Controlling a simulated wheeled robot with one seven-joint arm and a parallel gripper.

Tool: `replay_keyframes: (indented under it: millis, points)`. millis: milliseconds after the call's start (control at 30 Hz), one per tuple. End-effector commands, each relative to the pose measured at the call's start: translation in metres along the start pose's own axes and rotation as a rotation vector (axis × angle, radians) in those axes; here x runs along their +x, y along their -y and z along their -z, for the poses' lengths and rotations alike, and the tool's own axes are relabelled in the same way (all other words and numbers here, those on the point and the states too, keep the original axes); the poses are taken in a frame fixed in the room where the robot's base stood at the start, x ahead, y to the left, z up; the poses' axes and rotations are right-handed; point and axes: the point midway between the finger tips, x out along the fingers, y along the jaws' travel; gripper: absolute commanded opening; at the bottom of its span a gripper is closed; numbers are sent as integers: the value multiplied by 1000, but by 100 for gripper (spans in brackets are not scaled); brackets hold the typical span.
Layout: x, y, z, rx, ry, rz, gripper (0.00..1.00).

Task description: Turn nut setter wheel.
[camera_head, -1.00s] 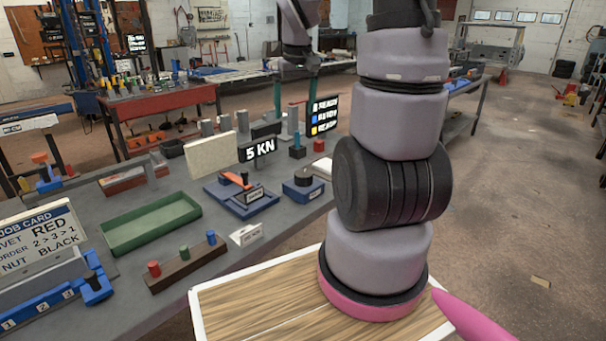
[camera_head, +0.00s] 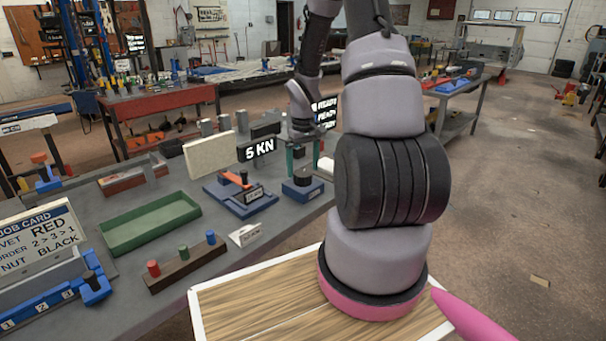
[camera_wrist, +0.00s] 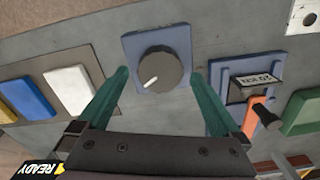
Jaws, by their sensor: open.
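The nut setter wheel is a dark grey round knob with a white pointer mark, on a blue base. In the wrist view the wheel (camera_wrist: 158,72) lies between and just beyond my fingertips, its pointer aimed to the lower left. My gripper (camera_wrist: 162,85) is open, its two green fingers on either side of the blue base (camera_wrist: 135,45), with no contact that I can make out.
A blue fixture with an orange handle (camera_head: 242,190) stands left of the base. A green tray (camera_head: 150,222), a peg block (camera_head: 188,262) and the job card (camera_head: 38,240) are farther left. A 5 KN display (camera_head: 256,149) and a READY panel (camera_head: 326,112) stand behind.

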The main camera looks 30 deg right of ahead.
Motion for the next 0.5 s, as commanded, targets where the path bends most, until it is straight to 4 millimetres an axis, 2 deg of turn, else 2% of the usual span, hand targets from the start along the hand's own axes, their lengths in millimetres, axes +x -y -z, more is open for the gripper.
replay_keyframes:
  millis: [33,200,500]
  points:
    - [8,1,0,-3,3,1,100]
    - [24,1,0,-2,1,1,100]
    - [28,0,0,0,-1,0,100]
